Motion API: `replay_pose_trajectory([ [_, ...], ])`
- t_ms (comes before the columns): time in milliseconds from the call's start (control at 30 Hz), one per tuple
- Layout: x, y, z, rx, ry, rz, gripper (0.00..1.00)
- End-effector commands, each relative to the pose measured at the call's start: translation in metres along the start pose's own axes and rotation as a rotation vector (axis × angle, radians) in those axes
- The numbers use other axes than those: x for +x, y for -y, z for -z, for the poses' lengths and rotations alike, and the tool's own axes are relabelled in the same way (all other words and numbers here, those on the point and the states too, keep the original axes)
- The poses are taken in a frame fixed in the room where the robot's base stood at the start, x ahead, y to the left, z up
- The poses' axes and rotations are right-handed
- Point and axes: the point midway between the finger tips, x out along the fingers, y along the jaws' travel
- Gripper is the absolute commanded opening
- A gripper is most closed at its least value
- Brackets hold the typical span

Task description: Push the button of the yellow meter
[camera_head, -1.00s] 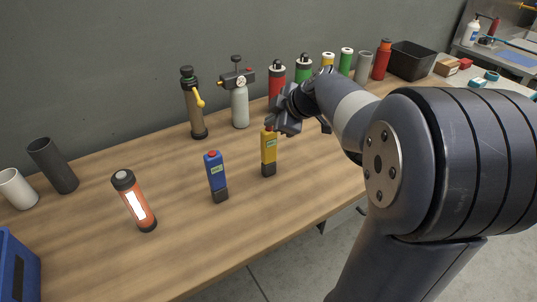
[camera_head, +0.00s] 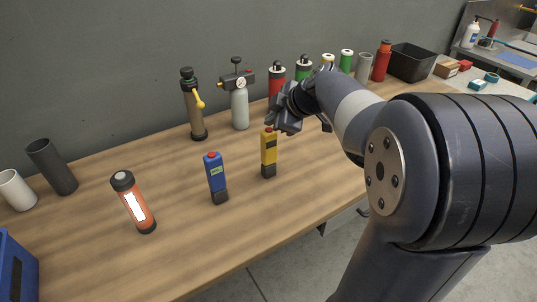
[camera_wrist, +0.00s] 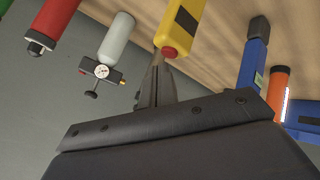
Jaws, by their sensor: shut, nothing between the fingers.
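The yellow meter (camera_head: 268,155) stands upright on the workbench, with a dark patch on its front face and a red button on top. In the wrist view, the yellow meter (camera_wrist: 182,22) has its red button (camera_wrist: 170,52) facing my fingertips. My gripper (camera_head: 274,124) is shut and empty, just above the meter's top in the head view. In the wrist view, my gripper (camera_wrist: 157,60) has its tips right beside the red button; I cannot tell whether they touch it.
A blue meter (camera_head: 216,180) with a red button and green display stands left of the yellow one. An orange flashlight-like cylinder (camera_head: 133,203) stands further left. A grey bottle with a gauge (camera_head: 240,105) and a red cylinder (camera_head: 276,82) stand behind. The front bench top is clear.

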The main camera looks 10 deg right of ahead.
Motion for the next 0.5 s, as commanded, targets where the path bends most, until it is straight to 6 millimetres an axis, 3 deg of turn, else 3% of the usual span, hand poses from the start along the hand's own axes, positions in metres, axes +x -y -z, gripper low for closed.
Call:
replay_pose_trajectory([
  [500,-0.0095,-0.0075,0.0069,-0.002,0.0,-0.003,0.0],
])
